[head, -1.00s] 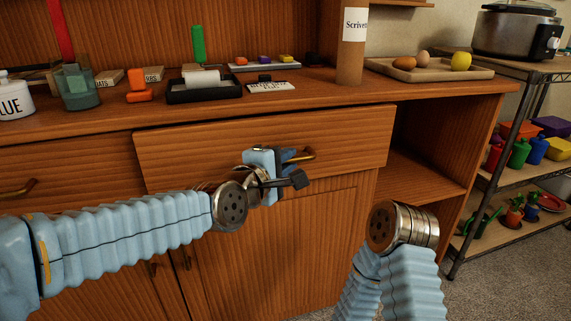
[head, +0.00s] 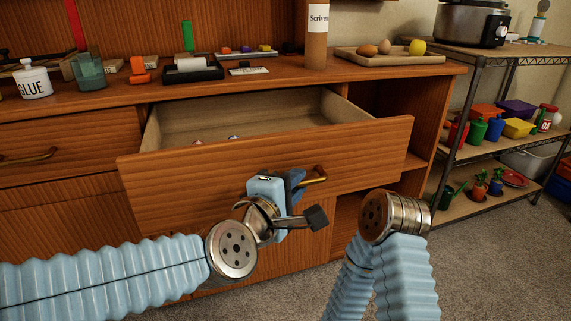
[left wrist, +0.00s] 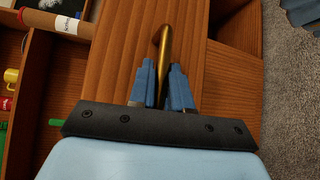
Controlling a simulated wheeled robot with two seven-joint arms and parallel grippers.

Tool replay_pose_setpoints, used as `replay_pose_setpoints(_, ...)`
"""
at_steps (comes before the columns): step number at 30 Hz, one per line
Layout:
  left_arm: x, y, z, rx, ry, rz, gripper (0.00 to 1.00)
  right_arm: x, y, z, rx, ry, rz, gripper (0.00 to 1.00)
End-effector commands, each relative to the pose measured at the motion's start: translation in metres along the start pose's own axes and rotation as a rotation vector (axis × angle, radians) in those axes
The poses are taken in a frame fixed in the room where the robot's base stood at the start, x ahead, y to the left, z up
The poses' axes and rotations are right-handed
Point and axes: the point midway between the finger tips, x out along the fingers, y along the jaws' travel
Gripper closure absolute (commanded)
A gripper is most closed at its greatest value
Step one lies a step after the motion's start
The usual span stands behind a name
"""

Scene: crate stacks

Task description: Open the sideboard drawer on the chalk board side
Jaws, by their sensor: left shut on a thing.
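The right-hand sideboard drawer (head: 350,150) is pulled well out, and its pale inside shows with a few small items near the front. My left gripper (head: 295,183) is shut on its brass handle (head: 318,176). In the left wrist view the blue fingers (left wrist: 165,88) stand on both sides of the brass handle (left wrist: 166,50). The left-hand drawer (head: 75,140) with its own brass handle (head: 28,157) is closed. My right arm's wrist shows at the lower right, but its gripper fingers are not visible. I cannot make out a chalk board.
The sideboard top holds a glue pot (head: 32,79), a glass (head: 89,71), a black tray (head: 193,73), a cardboard tube (head: 316,40) and a wooden tray (head: 352,54) with food. A metal rack (head: 458,125) stands at the right. Carpet (head: 480,260) in front of the rack is clear.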

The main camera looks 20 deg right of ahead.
Motion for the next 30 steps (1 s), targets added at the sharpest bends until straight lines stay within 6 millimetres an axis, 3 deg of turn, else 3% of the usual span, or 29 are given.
replay_pose_setpoints(7, -0.014, -0.004, 0.013, -0.001, 0.000, -0.001, 1.00, -0.006, -0.001, 0.000, 0.000, 0.001, 0.002, 0.57)
replay_pose_setpoints(20, -0.015, -0.006, 0.015, -0.001, 0.000, -0.001, 1.00, -0.006, -0.001, 0.000, 0.001, 0.002, 0.002, 0.57)
replay_pose_setpoints(21, -0.015, -0.005, 0.015, -0.001, 0.000, -0.001, 0.77, -0.006, -0.001, 0.000, 0.001, 0.002, 0.002, 0.57)
replay_pose_setpoints(24, -0.015, -0.005, 0.015, -0.001, 0.000, -0.001, 0.62, -0.006, -0.001, 0.000, 0.001, 0.002, 0.002, 0.57)
replay_pose_setpoints(30, -0.015, -0.005, 0.015, -0.001, 0.000, 0.000, 0.62, -0.006, -0.001, 0.000, 0.001, 0.002, 0.002, 0.57)
